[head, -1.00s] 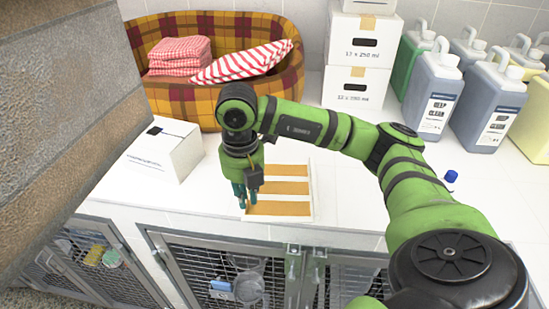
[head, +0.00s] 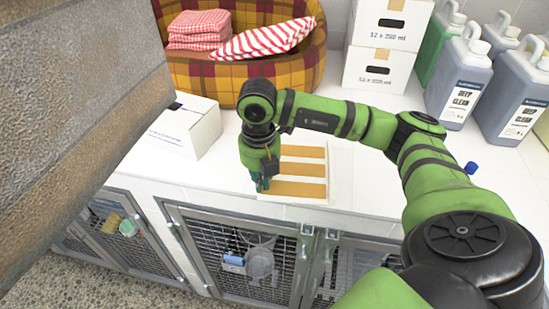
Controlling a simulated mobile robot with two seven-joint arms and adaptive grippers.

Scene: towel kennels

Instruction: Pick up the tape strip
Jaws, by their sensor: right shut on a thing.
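Several brown tape strips (head: 300,170) lie in parallel rows on a white backing sheet (head: 341,172) on the white counter. My right gripper (head: 262,184) points down at the left end of the nearest strip (head: 298,189). Its fingers are shut on the end of that strip, though the fingertips and the gripped end are small and partly hidden by the gripper itself. The strip still looks flat along the sheet. My left gripper is not in the head view.
A white box (head: 185,127) stands left of the sheet. A plaid pet bed (head: 318,62) with folded towels (head: 199,27) is behind. White cartons (head: 381,70) and grey jugs (head: 459,80) stand at the back right. Wire kennel doors (head: 243,250) are below the counter edge.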

